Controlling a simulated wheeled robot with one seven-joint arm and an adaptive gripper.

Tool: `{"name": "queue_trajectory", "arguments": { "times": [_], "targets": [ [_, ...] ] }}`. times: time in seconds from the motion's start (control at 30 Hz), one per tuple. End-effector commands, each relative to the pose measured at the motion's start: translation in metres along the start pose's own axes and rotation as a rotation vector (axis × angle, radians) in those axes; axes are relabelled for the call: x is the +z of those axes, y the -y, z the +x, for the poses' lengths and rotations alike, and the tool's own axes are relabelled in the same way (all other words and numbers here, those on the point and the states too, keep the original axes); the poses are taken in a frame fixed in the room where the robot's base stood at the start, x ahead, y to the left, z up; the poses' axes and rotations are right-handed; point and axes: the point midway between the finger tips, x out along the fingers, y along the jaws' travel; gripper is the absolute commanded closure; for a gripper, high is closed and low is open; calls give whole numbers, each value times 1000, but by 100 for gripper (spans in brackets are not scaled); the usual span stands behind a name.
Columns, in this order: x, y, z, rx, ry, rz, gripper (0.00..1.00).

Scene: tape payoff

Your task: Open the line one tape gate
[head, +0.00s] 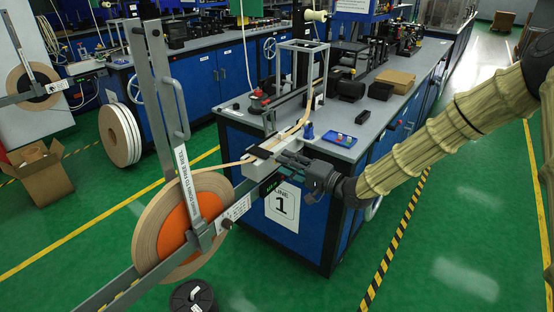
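The line one tape gate appears to be the long grey metal bar (163,110) with a handle and a printed label. It stands nearly upright, leaning slightly, across the front of the tape reel (157,222) with its orange core. Its lower end meets a sloping grey support arm (130,284). My gripper (279,171) is at the near corner of the blue bench, beside a white block (259,168) where the tape runs through. It is to the right of the gate and apart from it. Its fingers are small and dark here, so their opening and any contact with the block are unclear.
The blue bench (240,188) carries a "LINE 1" sign (283,206), a metal frame and a small blue tray (339,139). A black bin (193,297) stands below the reel. A cardboard box (38,176) is at left.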

Motion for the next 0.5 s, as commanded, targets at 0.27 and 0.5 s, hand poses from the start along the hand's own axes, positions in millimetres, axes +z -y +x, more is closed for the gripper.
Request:
{"name": "queue_trajectory", "arguments": {
  "times": [0.27, 0.5],
  "targets": [
    [0, 0, 34, 0, 0, -1, 68],
    [1, 0, 42, 0, 0, 0, 68]
  ]
}}
